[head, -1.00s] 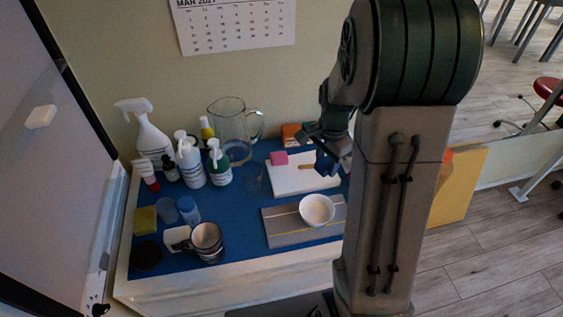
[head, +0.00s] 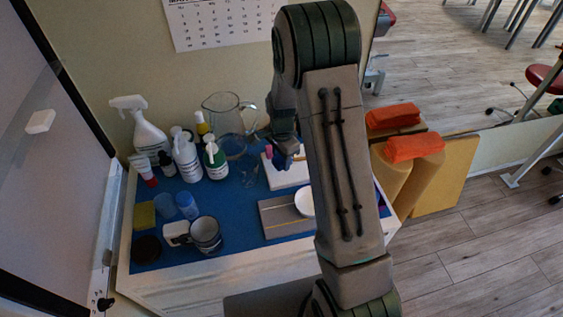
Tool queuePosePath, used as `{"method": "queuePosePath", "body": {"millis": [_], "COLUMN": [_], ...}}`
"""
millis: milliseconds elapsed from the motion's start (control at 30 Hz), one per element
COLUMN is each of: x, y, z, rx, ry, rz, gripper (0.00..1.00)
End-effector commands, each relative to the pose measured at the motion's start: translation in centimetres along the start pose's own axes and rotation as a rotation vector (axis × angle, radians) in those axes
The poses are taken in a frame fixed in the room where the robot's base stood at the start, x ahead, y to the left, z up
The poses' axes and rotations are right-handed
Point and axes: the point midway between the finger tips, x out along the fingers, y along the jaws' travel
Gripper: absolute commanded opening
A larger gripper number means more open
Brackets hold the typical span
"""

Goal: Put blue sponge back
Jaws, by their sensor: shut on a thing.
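My gripper (head: 285,139) is above the back right of the blue-topped table, partly hidden by my arm. It is shut on the blue sponge (head: 289,147), which shows as a small dark blue patch below the fingers. A white board (head: 284,178) lies under the gripper. A pink block (head: 269,152) shows at the board's back left, just left of the gripper. My arm hides the right part of the board and whatever stands there.
A glass jug (head: 228,122) stands close left of the gripper, with spray and pump bottles (head: 186,158) further left. A white bowl (head: 305,202) sits on a grey striped mat (head: 278,222) in front. A mug (head: 205,234) and a yellow-green sponge (head: 144,215) are at the left.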

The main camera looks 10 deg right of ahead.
Motion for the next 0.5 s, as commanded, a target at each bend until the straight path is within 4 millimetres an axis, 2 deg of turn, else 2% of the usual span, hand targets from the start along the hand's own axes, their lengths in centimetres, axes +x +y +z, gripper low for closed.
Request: {"method": "queuePosePath", "body": {"millis": [100, 200, 500], "x": [1.6, 2.3, 2.6], "y": [0.1, 0.1, 0.1], "z": [0.0, 0.0, 0.0], "rx": [0.0, 0.0, 0.0], "ry": [-0.002, -0.001, -0.001], "rz": [0.005, 0.002, 0.001], "gripper": [0.08, 0.08, 0.08]}}
